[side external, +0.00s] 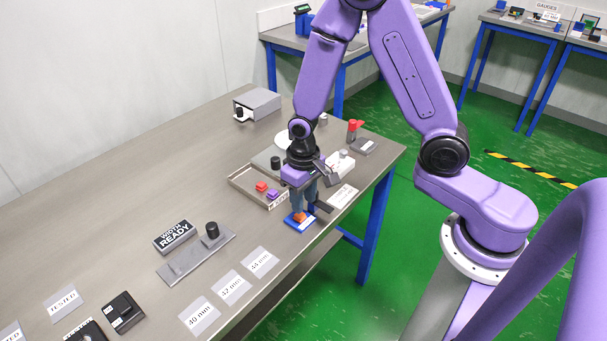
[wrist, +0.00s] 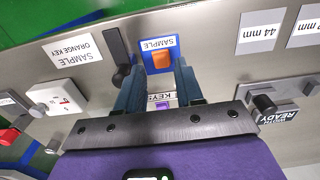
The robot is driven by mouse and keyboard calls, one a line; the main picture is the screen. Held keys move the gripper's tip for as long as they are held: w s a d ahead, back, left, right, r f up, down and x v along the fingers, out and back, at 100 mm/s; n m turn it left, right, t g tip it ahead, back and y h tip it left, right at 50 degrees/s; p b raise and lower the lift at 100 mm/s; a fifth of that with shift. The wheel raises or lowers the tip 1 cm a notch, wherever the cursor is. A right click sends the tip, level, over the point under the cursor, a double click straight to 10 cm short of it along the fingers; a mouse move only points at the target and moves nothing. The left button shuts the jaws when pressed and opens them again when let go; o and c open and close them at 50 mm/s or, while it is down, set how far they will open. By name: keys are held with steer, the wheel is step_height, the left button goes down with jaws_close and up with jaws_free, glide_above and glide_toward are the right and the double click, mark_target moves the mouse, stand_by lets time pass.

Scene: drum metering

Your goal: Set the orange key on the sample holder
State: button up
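The sample holder is a small blue plate (side external: 290,221) near the table's front edge, and it also shows with its white SAMPLE label in the wrist view (wrist: 160,42). The orange key (side external: 299,217) sits on this plate; in the wrist view the key (wrist: 161,61) lies in the blue area below the label. My gripper (side external: 304,206) points down over the holder. In the wrist view its two fingers (wrist: 158,72) are apart, with gaps on both sides of the key. The key's underside is hidden.
A KEYS tray (side external: 240,182) holds red and purple keys beside the holder. A dark bar (wrist: 117,45) stands close beside the holder. A SAMPLE ORANGE KEY card (wrist: 73,56) and a white box (wrist: 57,97) lie beyond it. Size cards (side external: 259,262) line the front edge.

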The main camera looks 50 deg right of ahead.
mark_target(303, 217)
step_height(303, 217, up, 7)
steer(key=s+d+r+n, duration=0.1)
steer(key=s+r+n, duration=0.3)
steer(key=s, duration=0.6)
steer(key=s+r+n, duration=0.5)
steer(key=s+n, duration=0.3)
steer(key=s, duration=0.3)
steer(key=shift+d+n, duration=0.3)
steer(key=shift+d, duration=0.1)
stand_by(0.6)
